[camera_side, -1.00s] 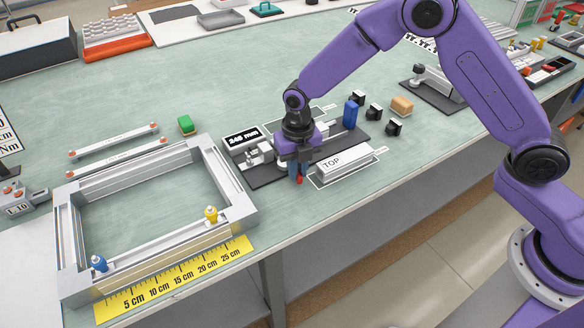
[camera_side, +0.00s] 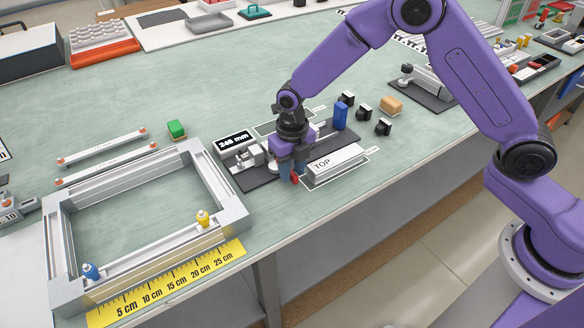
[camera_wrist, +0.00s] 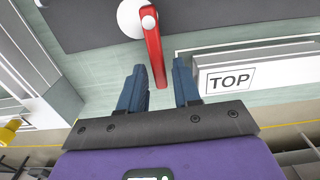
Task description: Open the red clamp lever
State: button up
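The red clamp lever (camera_wrist: 154,48) runs from a white round pivot (camera_wrist: 130,18) at the edge of the dark fixture plate in the wrist view. Its free end lies between the two blue fingers of my gripper (camera_wrist: 160,82), with a gap visible on both sides. In the side view, the lever's red end (camera_side: 295,177) shows low beside the fingers of my gripper (camera_side: 290,170), which point down at the front edge of the fixture plate (camera_side: 252,180). My gripper is open. The rest of the lever is hidden there.
A pale block marked TOP (camera_side: 335,165) stands close to the right of the fingers. A 246 mm display (camera_side: 235,142) and a blue block (camera_side: 340,116) are nearby. A metal frame (camera_side: 150,250) lies to the left. The green bench (camera_side: 200,85) behind is mostly clear.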

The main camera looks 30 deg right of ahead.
aim_at(292, 173)
dwell(0.3)
notch_tip(292, 173, up, 17)
jog(key=shift+r, duration=0.2)
dwell(0.4)
jog(key=s+d+m, duration=0.5)
jog(key=s+m, duration=0.3)
jog(key=s, duration=0.2)
jog(key=s+d+f+m, duration=0.1)
jog(key=s+d+m, duration=0.5)
jog(key=s, duration=0.5)
jog(key=s+d+m, duration=0.5)
jog(key=s+m, duration=0.4)
jog(key=s, duration=0.1)
jog(key=shift+s+d+f+m, duration=0.15)
jog(key=shift+f+m, duration=0.1)
jog(key=shift+m, duration=0.05)
